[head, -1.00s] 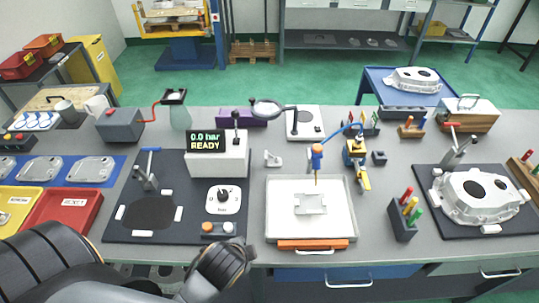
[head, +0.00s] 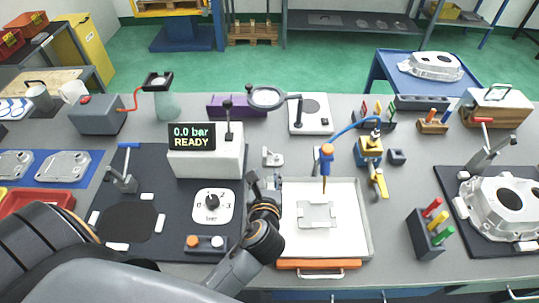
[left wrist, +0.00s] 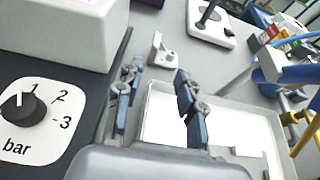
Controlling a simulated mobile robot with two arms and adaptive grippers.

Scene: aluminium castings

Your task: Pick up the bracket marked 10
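A small light-grey L-shaped bracket (head: 272,157) stands on the grey bench, right of the white pressure box. It also shows in the left wrist view (left wrist: 162,50), beyond my fingertips; no number is readable on it. My left gripper (head: 265,182) is over the bench between the dial panel and the white tray, on the near side of the bracket and apart from it. In the left wrist view its two fingers (left wrist: 158,85) are spread with nothing between them. My right gripper is not in view.
The white box (head: 206,150) reads 0.0 bar READY. The dial panel (head: 213,205) lies left of my gripper. The white tray (head: 358,245) with a flat grey plate (head: 317,214) is at right, under a blue-orange dispenser (head: 326,160). A magnifier (head: 267,97) stands behind.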

